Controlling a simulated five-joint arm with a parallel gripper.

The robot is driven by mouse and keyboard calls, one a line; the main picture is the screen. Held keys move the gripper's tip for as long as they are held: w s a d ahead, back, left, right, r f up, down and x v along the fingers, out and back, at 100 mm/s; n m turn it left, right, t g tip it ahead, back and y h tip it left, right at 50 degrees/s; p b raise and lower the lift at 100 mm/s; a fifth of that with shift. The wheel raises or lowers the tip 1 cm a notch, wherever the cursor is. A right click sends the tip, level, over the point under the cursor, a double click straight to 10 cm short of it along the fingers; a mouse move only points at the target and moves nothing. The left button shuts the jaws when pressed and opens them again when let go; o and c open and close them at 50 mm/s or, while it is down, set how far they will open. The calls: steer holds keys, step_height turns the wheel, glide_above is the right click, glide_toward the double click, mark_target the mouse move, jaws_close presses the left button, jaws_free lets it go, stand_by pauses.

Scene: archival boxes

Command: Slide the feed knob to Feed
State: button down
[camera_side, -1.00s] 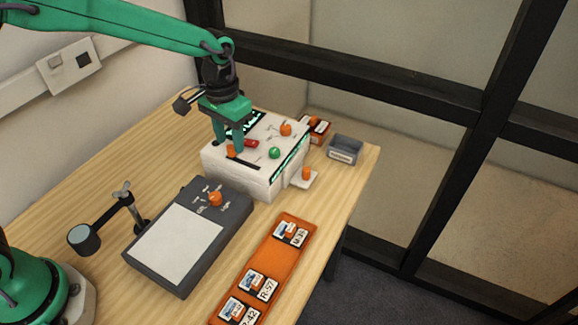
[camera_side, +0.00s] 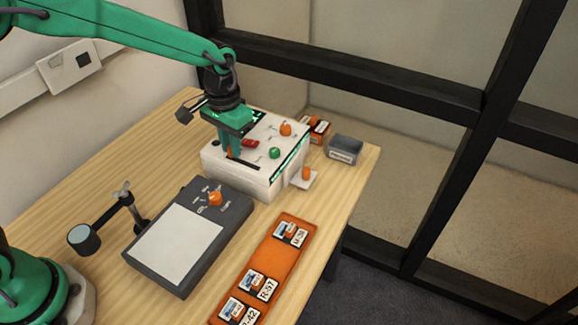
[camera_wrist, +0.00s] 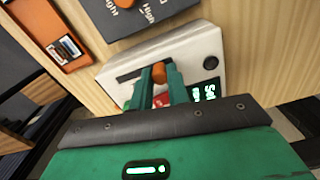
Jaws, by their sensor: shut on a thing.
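The feed knob (camera_wrist: 159,72) is a small orange knob on top of the white machine (camera_side: 273,187), beside a dark slot (camera_wrist: 130,75). My gripper (camera_wrist: 160,80) is shut on the knob, with one green finger on each side of it in the wrist view. In the side view my gripper (camera_side: 231,150) is over the left part of the machine's top, and its fingers mostly hide the knob. The slot (camera_side: 245,163) runs to the right of the fingers there. I cannot read a Feed label in either view.
A green knob (camera_side: 274,153), an orange knob (camera_side: 286,129) and a red part (camera_side: 250,143) are also on the machine's top. A grey panel (camera_side: 233,207) with an orange dial (camera_side: 215,199) stands in front. An orange tray (camera_side: 268,262) holds several labelled cartridges. A grey bin (camera_side: 345,149) stands behind right.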

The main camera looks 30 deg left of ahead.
mark_target(255, 167)
steer(key=shift+d, duration=3)
steer(key=c, duration=1.3)
jaws_free()
steer(key=shift+r, duration=0.15)
step_height(255, 167, up, 8)
steer(key=shift+f, duration=0.2)
